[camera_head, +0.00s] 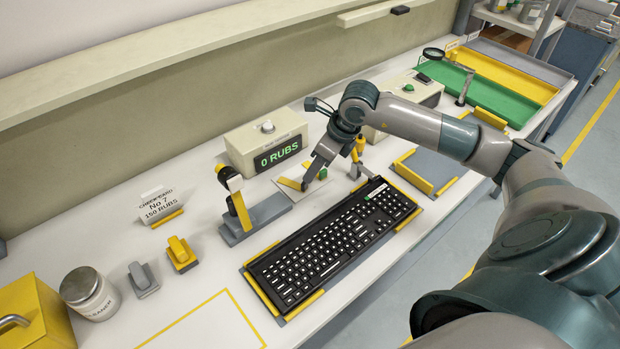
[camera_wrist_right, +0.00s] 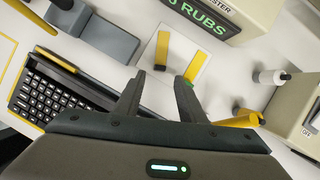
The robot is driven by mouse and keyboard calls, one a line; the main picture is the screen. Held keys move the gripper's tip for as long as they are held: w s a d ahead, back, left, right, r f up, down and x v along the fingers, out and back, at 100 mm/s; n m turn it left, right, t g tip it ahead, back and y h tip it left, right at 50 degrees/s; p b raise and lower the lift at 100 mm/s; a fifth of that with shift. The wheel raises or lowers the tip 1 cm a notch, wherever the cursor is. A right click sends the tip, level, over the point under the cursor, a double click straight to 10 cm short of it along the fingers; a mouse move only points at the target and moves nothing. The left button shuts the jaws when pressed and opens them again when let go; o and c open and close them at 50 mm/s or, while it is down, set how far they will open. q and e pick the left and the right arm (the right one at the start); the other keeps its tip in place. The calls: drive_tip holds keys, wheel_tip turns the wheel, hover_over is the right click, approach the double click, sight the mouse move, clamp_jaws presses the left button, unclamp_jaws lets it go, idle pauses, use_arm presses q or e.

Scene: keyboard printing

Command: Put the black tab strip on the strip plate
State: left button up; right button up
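A pale strip plate (camera_head: 297,203) lies on the bench behind the keyboard; it also shows in the right wrist view (camera_wrist_right: 184,50). On it are two yellow strips. One has a black end and seems to be the black tab strip (camera_wrist_right: 163,47); the other has a green end, the green tab strip (camera_wrist_right: 194,67). In the head view my arm partly hides the plate. My right gripper (camera_head: 308,184) is over the plate, and in the right wrist view (camera_wrist_right: 160,80) its fingers are spread with nothing between them. The right fingertip overlaps the green end; contact is unclear. My left gripper is out of view.
A black keyboard (camera_head: 330,245) sits in front of the plate. A box reading "0 RUBS" (camera_head: 266,142) stands behind it. A grey stand with a yellow-and-black upright (camera_head: 238,205) is to the left. Another beige machine (camera_head: 416,88) is to the right.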

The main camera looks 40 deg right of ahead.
drive_tip(key=b+v, duration=0.1)
drive_tip(key=v, duration=0.4)
drive_tip(key=shift+r, duration=0.1)
idle(0.4)
